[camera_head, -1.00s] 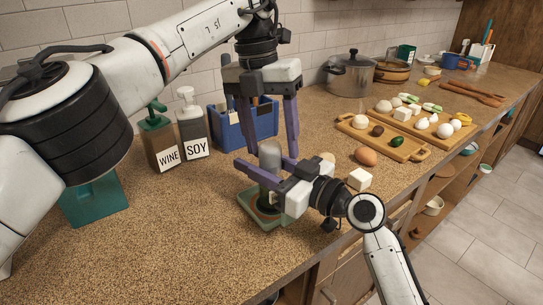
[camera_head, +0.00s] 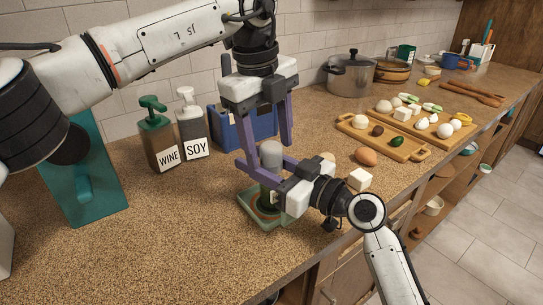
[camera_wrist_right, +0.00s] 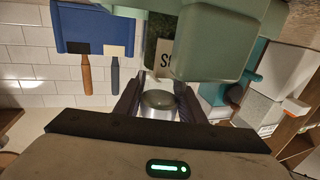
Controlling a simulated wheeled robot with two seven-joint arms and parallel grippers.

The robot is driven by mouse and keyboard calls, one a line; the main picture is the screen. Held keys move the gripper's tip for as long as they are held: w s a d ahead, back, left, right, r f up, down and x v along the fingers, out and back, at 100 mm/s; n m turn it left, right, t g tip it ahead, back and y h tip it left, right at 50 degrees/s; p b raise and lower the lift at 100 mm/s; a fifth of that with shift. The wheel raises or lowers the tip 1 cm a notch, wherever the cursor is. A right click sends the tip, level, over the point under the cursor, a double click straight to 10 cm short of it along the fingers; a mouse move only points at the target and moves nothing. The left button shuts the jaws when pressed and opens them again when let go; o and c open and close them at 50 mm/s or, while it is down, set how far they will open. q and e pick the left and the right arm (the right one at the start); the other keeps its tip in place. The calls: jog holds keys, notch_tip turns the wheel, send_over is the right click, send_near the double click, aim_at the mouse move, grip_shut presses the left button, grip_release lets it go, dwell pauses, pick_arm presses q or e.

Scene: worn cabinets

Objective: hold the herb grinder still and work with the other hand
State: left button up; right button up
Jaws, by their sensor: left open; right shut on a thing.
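The herb grinder (camera_head: 270,149) stands upright on the counter, with a rounded grey top and a green square base (camera_head: 251,212). My right gripper (camera_head: 264,180) comes in from the right and is shut on the grinder's body below the top. In the right wrist view a grey and silver part of the grinder (camera_wrist_right: 158,99) shows between the fingers. My left gripper (camera_head: 267,152) hangs above, pointing down, open, with its fingers on either side of the grey top. Whether they touch it I cannot tell. The grinder's middle is partly hidden by the right gripper.
WINE (camera_head: 160,140) and SOY (camera_head: 191,130) bottles and a blue box (camera_head: 229,130) stand behind. A green stand (camera_head: 85,190) is at the left. The front counter is clear.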

pick_arm(q)
jog(key=n, duration=0.5)
jog(key=shift+s+t+y, duration=0.1)
jog(key=shift+t+y, duration=0.2)
jog(key=n, duration=0.5)
jog(key=shift+s+n+y, duration=0.15)
jog(key=shift+n+y, duration=0.25)
jog(key=shift+d, duration=0.1)
grip_shut()
jog(key=m, duration=0.4)
jog(key=shift+h, duration=0.3)
jog(key=m, duration=0.5)
jog(key=shift+m+h, duration=0.3)
jog(key=shift+h, duration=0.1)
jog(key=shift+w+m, duration=0.25)
jog(key=shift+m, duration=0.95)
